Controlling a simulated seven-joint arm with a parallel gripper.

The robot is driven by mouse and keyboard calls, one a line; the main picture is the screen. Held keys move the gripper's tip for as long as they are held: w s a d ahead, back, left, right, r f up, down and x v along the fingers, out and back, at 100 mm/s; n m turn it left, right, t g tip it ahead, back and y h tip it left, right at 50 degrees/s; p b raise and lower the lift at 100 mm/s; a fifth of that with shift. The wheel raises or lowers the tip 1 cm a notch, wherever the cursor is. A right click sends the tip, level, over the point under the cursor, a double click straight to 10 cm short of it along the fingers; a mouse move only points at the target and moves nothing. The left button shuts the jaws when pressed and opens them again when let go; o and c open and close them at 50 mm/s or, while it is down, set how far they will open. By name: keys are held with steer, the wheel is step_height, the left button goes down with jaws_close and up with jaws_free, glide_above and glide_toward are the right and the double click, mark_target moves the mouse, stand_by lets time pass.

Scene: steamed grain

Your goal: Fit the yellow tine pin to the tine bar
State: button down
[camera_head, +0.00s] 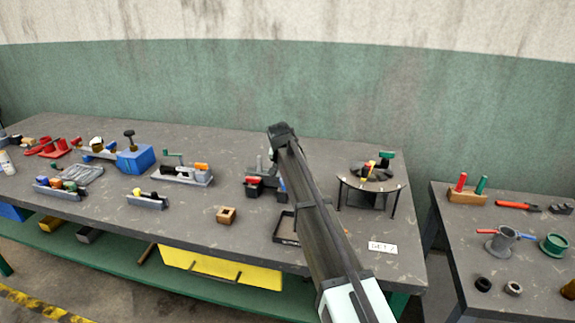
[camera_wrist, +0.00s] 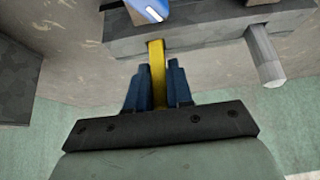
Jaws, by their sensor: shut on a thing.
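In the wrist view my gripper (camera_wrist: 158,78) has its two blue fingers shut on the yellow tine pin (camera_wrist: 156,52). The pin sticks out beyond the fingertips, and its far end meets or overlaps the edge of a grey bar (camera_wrist: 205,33), which looks like the tine bar. I cannot tell whether the pin is seated in the bar or only in front of it. A grey round peg (camera_wrist: 264,58) projects from the bar to the right of the pin, apart from it. In the head view my arm hides most of the gripper and the pin.
A blue part with a white mark (camera_wrist: 150,10) lies beyond the bar. On the bench, a black tray (camera_head: 286,228) and wooden block (camera_head: 227,215) are near my arm. A round stand (camera_head: 372,182) is to the right. Several fixtures fill the bench's left side.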

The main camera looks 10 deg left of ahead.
steer(key=c, duration=0.9)
jaws_free()
steer(key=v, duration=1.3)
steer(key=shift+s+r, duration=0.25)
steer(key=shift+r, duration=0.1)
